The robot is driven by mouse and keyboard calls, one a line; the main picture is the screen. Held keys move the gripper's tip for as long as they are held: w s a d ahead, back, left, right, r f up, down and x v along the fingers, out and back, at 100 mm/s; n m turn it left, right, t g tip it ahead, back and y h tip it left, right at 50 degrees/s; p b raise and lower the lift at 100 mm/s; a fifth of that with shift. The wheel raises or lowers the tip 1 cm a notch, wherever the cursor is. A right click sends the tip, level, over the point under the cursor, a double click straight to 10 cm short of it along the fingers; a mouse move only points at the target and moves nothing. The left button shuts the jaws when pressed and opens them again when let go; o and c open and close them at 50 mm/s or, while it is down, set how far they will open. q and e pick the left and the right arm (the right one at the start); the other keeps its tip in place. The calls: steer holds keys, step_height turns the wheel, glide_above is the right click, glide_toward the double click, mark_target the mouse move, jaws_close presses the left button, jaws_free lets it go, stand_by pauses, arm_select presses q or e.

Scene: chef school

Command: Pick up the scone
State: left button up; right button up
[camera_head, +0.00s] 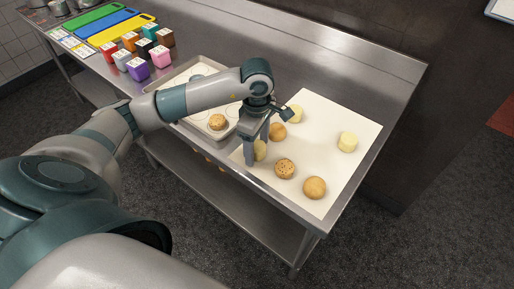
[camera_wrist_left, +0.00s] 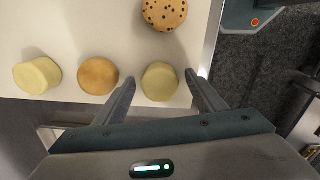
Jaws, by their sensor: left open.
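My left gripper (camera_head: 257,152) is open over the front-left part of a white board. A pale, plain round piece (camera_head: 260,150), probably a scone, stands between its fingers, partly hidden by them in the head view. In the left wrist view the left gripper (camera_wrist_left: 160,88) has one finger on each side of this pale piece (camera_wrist_left: 160,82), with visible gaps. Similar pale pieces stand at the back (camera_head: 295,114) and right (camera_head: 348,142) of the board. My right gripper is not in view.
A golden round bun (camera_head: 278,132) stands close to the pale piece. A chip-dotted one (camera_head: 285,168) and another golden one (camera_head: 315,188) lie nearer the front edge. A metal tray (camera_head: 166,108) with a baked piece (camera_head: 217,122) is left. Coloured boxes (camera_head: 138,69) stand further left.

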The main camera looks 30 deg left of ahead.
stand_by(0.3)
arm_select(q)
steer(key=c, duration=1.1)
steer(key=shift+r, duration=0.15)
steer(key=shift+c, duration=0.3)
